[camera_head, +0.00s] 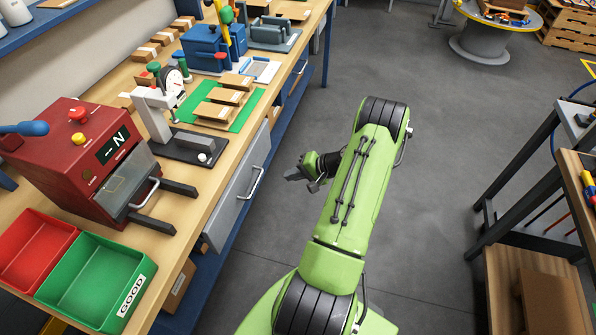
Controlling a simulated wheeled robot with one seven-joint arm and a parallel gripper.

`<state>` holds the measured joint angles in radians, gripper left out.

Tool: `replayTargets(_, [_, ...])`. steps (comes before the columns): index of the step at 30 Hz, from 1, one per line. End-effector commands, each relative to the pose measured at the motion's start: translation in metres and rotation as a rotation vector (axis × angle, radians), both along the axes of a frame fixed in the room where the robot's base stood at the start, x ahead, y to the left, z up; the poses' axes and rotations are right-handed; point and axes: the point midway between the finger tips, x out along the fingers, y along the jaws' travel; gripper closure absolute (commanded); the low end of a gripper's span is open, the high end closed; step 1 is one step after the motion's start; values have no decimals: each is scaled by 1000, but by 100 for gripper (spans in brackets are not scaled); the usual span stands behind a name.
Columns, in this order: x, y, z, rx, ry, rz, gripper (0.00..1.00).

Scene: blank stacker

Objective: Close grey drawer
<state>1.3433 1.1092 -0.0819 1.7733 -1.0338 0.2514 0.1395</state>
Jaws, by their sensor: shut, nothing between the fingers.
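The grey drawer (237,198) is set under the front edge of the workbench. Its front panel and silver bar handle (258,183) show. The front sits close under the bench edge, and I cannot tell whether a small gap stands behind it. My gripper (289,177) is shut and empty. It is to the right of the drawer handle in the picture, over the floor, pointing left towards the drawer front and apart from it. My green arm hides part of the floor.
The workbench (189,222) carries a red machine (83,158), red and green bins (97,283), a dial gauge stand (160,115) and a green mat (240,117) with brown blocks. Open grey floor (430,190) lies to the right. Another table (575,175) stands at the far right.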

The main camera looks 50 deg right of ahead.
Motion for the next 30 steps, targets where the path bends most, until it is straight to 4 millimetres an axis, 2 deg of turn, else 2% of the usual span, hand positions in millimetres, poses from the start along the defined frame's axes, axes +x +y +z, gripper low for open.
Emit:
replayTargets(4, [25,9,-22,1,0,3,100])
replayTargets(10, [55,19,-14,-3,0,2,100])
replayTargets(14, [62,21,-12,-2,0,0,100])
replayTargets(24, [64,22,-12,-1,1,1,100])
replayTargets(30, [89,30,-13,-3,-1,4,100])
